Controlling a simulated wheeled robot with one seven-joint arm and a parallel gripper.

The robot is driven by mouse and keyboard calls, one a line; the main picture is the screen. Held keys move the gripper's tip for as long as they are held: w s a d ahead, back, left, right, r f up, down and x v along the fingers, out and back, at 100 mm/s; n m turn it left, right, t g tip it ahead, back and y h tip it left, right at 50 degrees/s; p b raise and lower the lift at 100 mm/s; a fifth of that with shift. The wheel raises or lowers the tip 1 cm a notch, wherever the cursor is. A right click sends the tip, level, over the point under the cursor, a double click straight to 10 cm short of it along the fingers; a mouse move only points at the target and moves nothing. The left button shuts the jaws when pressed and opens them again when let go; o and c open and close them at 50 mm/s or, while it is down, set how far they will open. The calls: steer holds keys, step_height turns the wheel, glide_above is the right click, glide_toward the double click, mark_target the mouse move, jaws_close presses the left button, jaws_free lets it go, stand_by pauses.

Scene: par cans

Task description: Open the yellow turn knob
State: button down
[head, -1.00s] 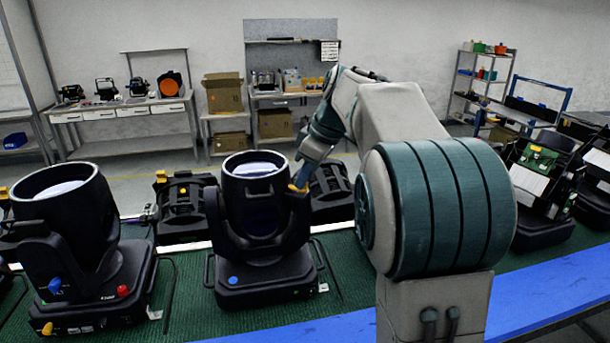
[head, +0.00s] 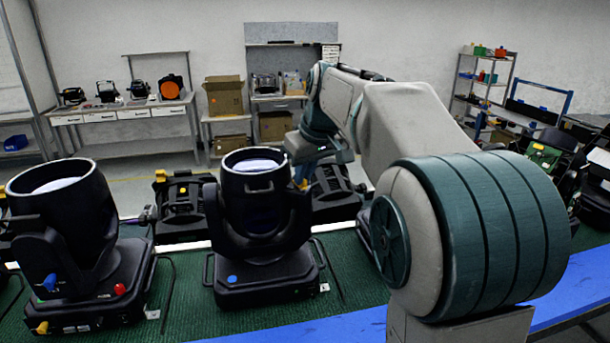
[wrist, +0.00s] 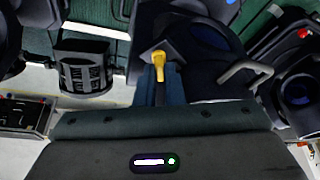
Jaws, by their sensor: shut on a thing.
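The black par can (head: 255,220) stands upright in the middle of the head view, on its base with a blue dot. Its yellow turn knob (wrist: 158,62) shows at the fingertips in the wrist view, and a small bit of yellow (head: 303,185) shows at the can's right side in the head view. My gripper (wrist: 158,75), with blue fingers, is shut on the yellow knob. In the head view my gripper (head: 298,174) is at the can's upper right side, mostly hidden by my wrist. How far the knob is turned I cannot tell.
Another par can (head: 70,230) with blue, red and yellow knobs stands to the left. A blue edge strip (head: 560,295) runs along the front right. Benches and shelves stand at the back wall.

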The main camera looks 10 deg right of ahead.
steer(key=m+h, duration=0.1)
steer(key=m, duration=0.3)
steer(key=m+h, duration=0.1)
steer(key=m, duration=0.1)
steer(key=shift+a+m+h, duration=0.3)
steer(key=m+h, duration=0.1)
steer(key=m, duration=0.3)
steer(key=shift+a+m+h, duration=0.15)
steer(key=shift+m+h, duration=0.25)
steer(key=c, duration=1.5)
jaws_free()
steer(key=shift+c, duration=0.2)
steer(key=shift+r, duration=0.1)
steer(key=v, duration=1.3)
steer(key=shift+w+r, duration=0.2)
steer(key=shift+r, duration=0.25)
steer(key=shift+g, duration=0.3)
